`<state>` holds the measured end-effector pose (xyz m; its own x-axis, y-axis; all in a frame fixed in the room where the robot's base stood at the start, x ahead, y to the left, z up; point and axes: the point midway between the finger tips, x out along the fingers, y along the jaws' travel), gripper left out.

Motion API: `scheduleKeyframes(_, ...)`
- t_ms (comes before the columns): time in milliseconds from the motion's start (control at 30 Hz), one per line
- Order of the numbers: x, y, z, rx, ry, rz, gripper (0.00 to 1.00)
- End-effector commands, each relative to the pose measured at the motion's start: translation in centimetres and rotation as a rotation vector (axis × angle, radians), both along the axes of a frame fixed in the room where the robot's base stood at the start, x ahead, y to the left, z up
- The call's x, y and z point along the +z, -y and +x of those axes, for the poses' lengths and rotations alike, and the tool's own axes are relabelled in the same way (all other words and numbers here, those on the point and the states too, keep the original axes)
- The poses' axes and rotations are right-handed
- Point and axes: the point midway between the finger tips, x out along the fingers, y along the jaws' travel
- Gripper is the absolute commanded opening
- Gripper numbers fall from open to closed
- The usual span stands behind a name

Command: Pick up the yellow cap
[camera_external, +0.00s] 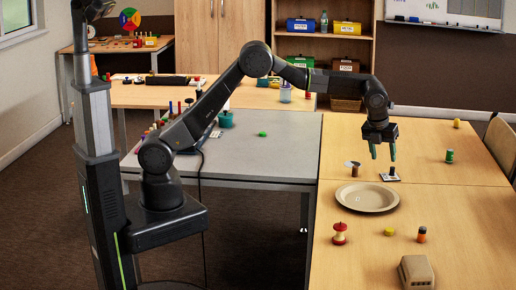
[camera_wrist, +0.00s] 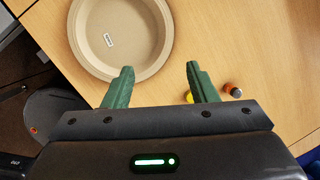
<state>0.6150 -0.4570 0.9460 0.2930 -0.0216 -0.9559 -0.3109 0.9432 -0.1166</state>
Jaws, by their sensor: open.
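A small round yellow cap (camera_external: 389,232) lies on the wooden table, in front of the beige plate and left of a small orange and dark jar. My gripper (camera_external: 383,153) is open and empty, pointing down above the table, behind the plate in the outside view.
The beige plate (camera_external: 367,208) is empty apart from a small label inside. The orange and dark jar (camera_external: 421,236) stands close to the cap. A red apple-core-like piece (camera_external: 339,234) and a grey-beige box (camera_external: 416,272) are nearby. A green jar (camera_external: 449,157) stands farther right.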

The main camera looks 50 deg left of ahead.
Motion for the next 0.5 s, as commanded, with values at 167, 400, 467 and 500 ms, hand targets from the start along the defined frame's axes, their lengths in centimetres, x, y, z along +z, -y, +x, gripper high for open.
scheduleKeyframes(167, 0.1, 8.6, -8.1, -0.315, 0.007, 0.081, 0.52)
scheduleKeyframes(400, -3.5, 11.7, -12.0, -0.463, 0.009, 0.127, 0.52)
scheduleKeyframes(467, -4.5, 11.7, -11.9, -0.462, 0.011, 0.124, 0.52)
scheduleKeyframes(500, -5.0, 11.7, -11.8, -0.461, 0.012, 0.122, 0.52)
